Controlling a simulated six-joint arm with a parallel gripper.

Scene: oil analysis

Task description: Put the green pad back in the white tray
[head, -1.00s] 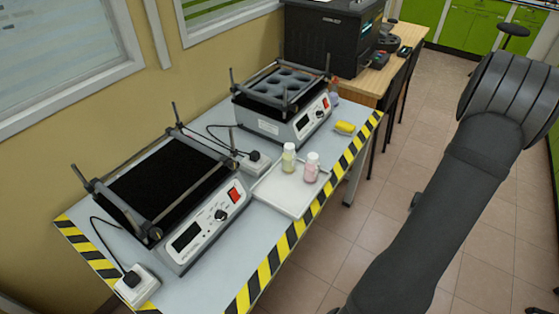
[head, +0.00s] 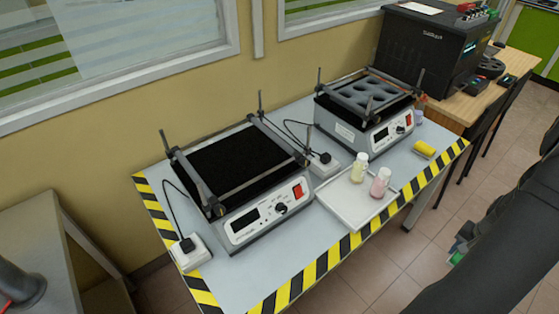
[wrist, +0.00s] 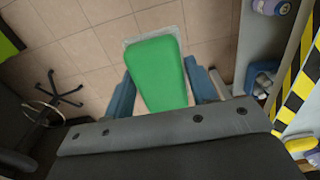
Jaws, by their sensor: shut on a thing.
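The green pad (wrist: 158,72) is between the two blue fingers of my gripper (wrist: 160,88) in the wrist view, with a pale edge at its far end. My gripper is shut on it, held over the tiled floor beside the striped table edge. In the head view my dark arm fills the lower right, and a small green patch (head: 458,257) shows at its edge, too small to make out clearly. The white tray (head: 342,206) lies on the table, left of my arm.
Two hot-plate-like shakers, one with a black top (head: 235,165) and one with round wells (head: 365,110), stand on the table (head: 290,265). A yellow object (head: 424,149) lies near the right edge. A stool (wrist: 55,95) stands on the floor. The tray's front left is bare.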

